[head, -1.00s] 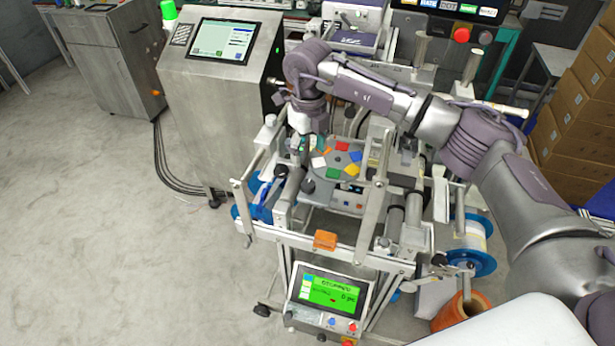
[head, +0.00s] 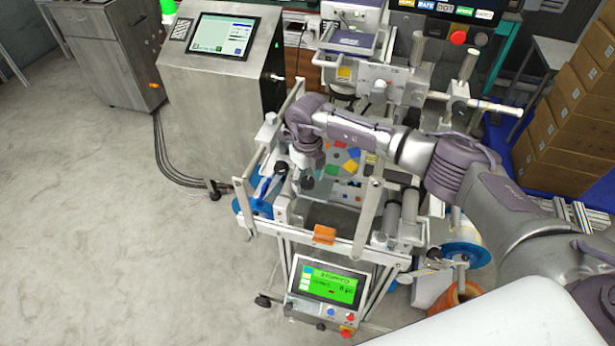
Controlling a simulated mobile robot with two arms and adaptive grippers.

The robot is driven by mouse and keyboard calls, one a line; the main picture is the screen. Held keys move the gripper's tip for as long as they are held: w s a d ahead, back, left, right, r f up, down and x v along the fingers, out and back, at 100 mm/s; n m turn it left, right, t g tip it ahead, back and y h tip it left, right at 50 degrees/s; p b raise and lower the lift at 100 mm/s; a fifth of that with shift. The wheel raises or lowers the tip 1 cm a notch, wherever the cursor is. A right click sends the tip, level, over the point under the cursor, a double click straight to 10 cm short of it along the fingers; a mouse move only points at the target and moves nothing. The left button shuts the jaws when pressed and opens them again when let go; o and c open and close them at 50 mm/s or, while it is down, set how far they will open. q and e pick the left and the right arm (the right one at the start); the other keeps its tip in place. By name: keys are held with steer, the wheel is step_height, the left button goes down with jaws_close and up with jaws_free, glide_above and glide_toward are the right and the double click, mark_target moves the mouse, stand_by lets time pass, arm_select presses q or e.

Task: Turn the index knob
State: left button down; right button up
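My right arm reaches in from the right over the machine. Its gripper (head: 309,172) points down at the left side of the coloured disc. A small round black knob (head: 307,183) shows right at the fingertips; I cannot tell whether they touch it, or whether it is the index knob. The disc with coloured patches (head: 352,167) is partly hidden by my arm. Another knob (head: 379,92), grey, sits on the pale panel behind my arm. The finger opening is too small and hidden to read. My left gripper is out of view.
A green-screen control box (head: 326,287) stands at the machine's front, below an orange block (head: 324,234) on the front bar. Blue reels flank the machine, one at the left (head: 252,207). A steel cabinet (head: 215,100) stands back left. Cardboard boxes (head: 570,130) stand right.

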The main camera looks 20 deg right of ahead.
mark_target(307, 180)
steer(key=c, duration=1)
steer(key=shift+o, duration=0.2)
steer(key=shift+f+n+b, duration=0.1)
steer(key=shift+n+b, duration=0.3)
steer(key=shift+b, duration=0.15)
steer(key=n+b, duration=0.8)
steer(key=b, duration=0.1)
steer(key=shift+f+b, duration=0.1)
steer(key=shift+b, duration=0.25)
steer(key=shift+r+n+b, duration=0.2)
steer(key=shift+n+b, duration=1)
steer(key=shift+n, duration=0.3)
steer(key=shift+r, duration=0.1)
steer(key=o, duration=1.1)
steer(key=shift+o, duration=0.2)
step_height(307, 180, up, 12)
